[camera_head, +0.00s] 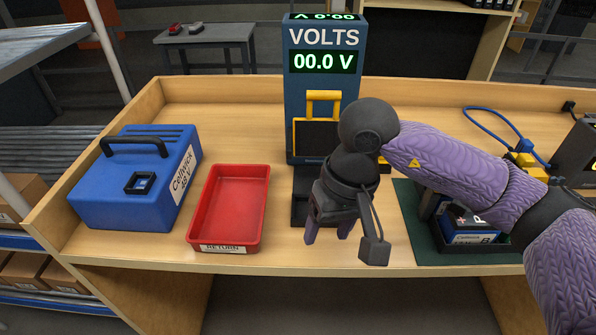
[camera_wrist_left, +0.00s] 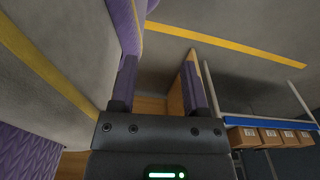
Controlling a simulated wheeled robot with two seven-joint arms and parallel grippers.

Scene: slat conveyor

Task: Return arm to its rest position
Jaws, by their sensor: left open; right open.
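My right gripper (camera_head: 327,232) shows in the head view. Its arm comes in from the right and the fingers point down near the table's front edge, just right of the red tray. The fingers are apart with nothing between them. My left gripper (camera_wrist_left: 160,88) shows only in the left wrist view. Its two fingers are spread, with nothing held between them. My left arm is not in the head view.
On the wooden bench (camera_head: 290,258) stand a blue battery case (camera_head: 120,205), a red tray (camera_head: 199,225) that looks empty, and a blue voltmeter stand (camera_head: 295,90) behind my right wrist. A dark tray (camera_head: 490,247) holding a blue battery (camera_head: 468,236) lies under my right forearm.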

